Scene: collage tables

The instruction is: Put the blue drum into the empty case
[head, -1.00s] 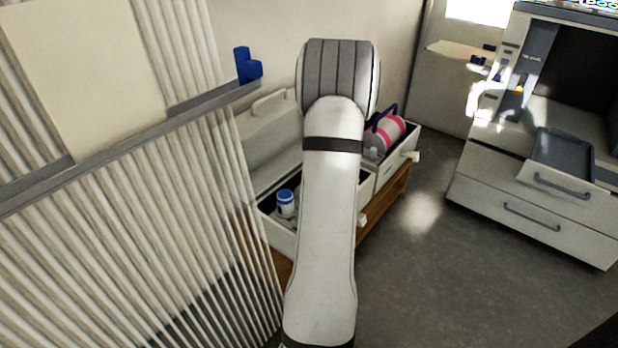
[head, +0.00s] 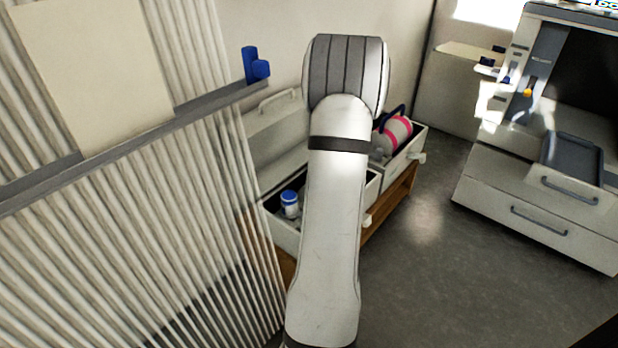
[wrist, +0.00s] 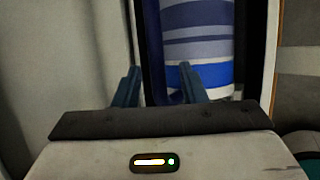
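A blue, white and grey striped cylinder, which looks like the blue drum (wrist: 197,45), stands between pale case walls in the wrist view. My gripper (wrist: 158,78) has its fingers apart. The right finger overlaps the drum's lower left and the left finger is off its side; nothing is seen held. The right open case (head: 403,160) holds a pink-and-white cylinder (head: 396,134). I cannot see an empty case.
The cases stand on a low wooden bench (head: 401,203) against the wall. A ribbed panel (head: 150,240) with a grey rail fills the left. A cabinet with drawers (head: 530,190) stands at right. The grey floor (head: 430,250) between bench and cabinet is clear.

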